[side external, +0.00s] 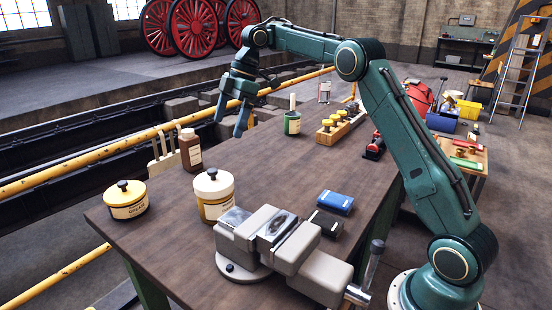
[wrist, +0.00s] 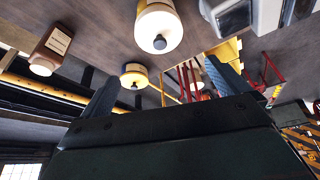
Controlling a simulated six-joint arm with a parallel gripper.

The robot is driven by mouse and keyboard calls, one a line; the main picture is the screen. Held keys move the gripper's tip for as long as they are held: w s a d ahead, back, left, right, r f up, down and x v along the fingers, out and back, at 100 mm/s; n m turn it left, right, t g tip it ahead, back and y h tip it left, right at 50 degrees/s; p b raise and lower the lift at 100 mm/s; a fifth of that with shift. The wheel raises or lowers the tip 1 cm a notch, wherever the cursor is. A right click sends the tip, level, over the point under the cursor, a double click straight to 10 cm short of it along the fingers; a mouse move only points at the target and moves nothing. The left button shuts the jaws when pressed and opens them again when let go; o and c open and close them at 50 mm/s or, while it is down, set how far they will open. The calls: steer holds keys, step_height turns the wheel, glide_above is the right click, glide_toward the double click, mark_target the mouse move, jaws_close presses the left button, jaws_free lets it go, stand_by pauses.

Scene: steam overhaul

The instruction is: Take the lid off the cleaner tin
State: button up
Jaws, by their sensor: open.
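Two lidded tins stand upright at the near left end of the table. One is a low yellow tin (side external: 126,205) with a black knob on its lid, also in the wrist view (wrist: 134,72). The other is a taller cream and yellow tin (side external: 214,200) with a black-knobbed, pale lid (side external: 213,184), also in the wrist view (wrist: 157,20). Both lids are on; I cannot read which label says cleaner. My gripper (side external: 231,122) is open and empty, raised above the table, up and right of both tins. Its fingers (wrist: 166,88) spread wide in the wrist view.
A brown bottle (side external: 190,150) stands behind the tall tin. A grey vise (side external: 290,250) is at the table's front, with a blue box (side external: 335,202) nearby. A green can (side external: 292,123) and a wooden rack (side external: 340,128) stand farther back. The middle of the tabletop (side external: 265,165) is clear.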

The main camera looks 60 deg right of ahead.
steer(key=shift+f, duration=0.2)
glide_toward(214, 169)
steer(key=shift+x, duration=2.4)
steer(key=shift+x, duration=2.6)
steer(key=shift+s, duration=0.1)
steer(key=c, duration=0.6)
